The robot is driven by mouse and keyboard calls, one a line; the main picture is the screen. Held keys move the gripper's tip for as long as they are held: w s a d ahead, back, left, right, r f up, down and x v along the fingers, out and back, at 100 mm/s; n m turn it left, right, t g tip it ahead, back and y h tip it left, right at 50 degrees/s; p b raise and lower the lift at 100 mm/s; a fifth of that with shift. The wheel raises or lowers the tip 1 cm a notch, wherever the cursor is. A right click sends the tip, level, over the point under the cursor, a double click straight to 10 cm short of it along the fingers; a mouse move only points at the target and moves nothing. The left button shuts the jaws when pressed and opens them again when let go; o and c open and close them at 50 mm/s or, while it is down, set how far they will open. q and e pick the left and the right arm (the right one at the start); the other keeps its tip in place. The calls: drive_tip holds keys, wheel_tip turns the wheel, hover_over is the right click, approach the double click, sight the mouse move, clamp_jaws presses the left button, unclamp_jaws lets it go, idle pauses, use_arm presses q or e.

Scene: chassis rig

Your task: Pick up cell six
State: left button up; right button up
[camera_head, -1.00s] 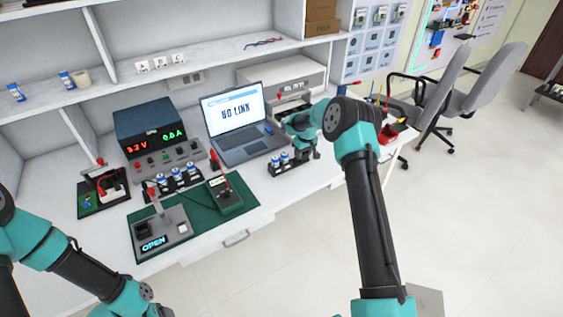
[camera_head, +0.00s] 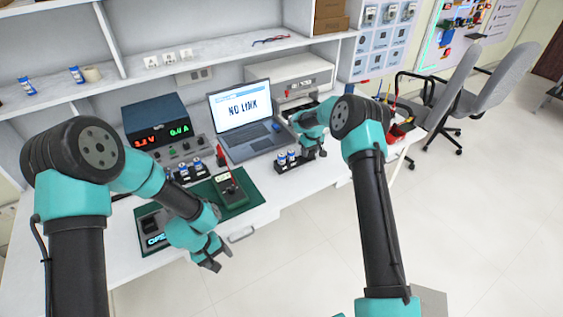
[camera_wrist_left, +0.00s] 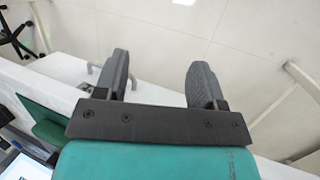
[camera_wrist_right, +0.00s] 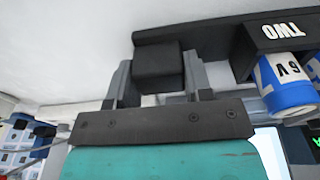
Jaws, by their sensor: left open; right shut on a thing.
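White-and-blue cells stand in a black rack (camera_head: 185,176) behind the green mat, partly hidden by my left arm. More cells (camera_head: 291,156) stand in a second black rack (camera_head: 294,166) before the laptop. I cannot tell which is cell six. My left gripper (camera_head: 211,258) is open and empty, off the bench's front edge; it also shows in the left wrist view (camera_wrist_left: 160,82). My right gripper (camera_wrist_right: 158,75) is shut on a black block (camera_wrist_right: 158,66) beside the second rack, which is labelled TWO; whether they join is unclear.
The green mat (camera_head: 240,207) carries a device with a red lever (camera_head: 229,186) and a display fixture (camera_head: 155,238), partly behind my left arm. A power supply (camera_head: 158,122) and a laptop (camera_head: 243,112) reading NO LINK stand behind. Open floor lies in front.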

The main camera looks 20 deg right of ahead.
sight(280, 155)
use_arm(q)
drive_tip(key=w+d+r+m+g, duration=0.1)
drive_tip(key=d+r, duration=0.1)
drive_tip(key=d, duration=0.5)
drive_tip(key=w+d+r+m, duration=0.1)
drive_tip(key=w+d+r, duration=0.15)
drive_tip(key=d, duration=0.45)
drive_tip(key=w+d+r+m, duration=0.1)
drive_tip(key=w+d+r, duration=0.1)
drive_tip(key=w, duration=0.2)
drive_tip(key=w+d+r+m+t, duration=0.1)
drive_tip(key=w+d+r+m, duration=0.1)
drive_tip(key=w+d, duration=0.1)
drive_tip(key=w+d+r+m+t, duration=0.1)
drive_tip(key=w+d+r+m, duration=0.1)
drive_tip(key=w+d, duration=0.1)
drive_tip(key=shift+w+d, duration=0.15)
drive_tip(key=shift+w, duration=0.7)
drive_tip(key=w+d+r+m+t, duration=0.3)
drive_tip(key=w+d+r+m, duration=0.2)
drive_tip(key=w+r, duration=0.5)
drive_tip(key=shift+w+d+t, duration=0.3)
drive_tip(key=shift+d+t, duration=0.1)
drive_tip(key=shift+d, duration=0.6)
drive_tip(key=shift+y, duration=0.3)
drive_tip(key=x, duration=0.7)
drive_tip(key=shift+s, duration=0.1)
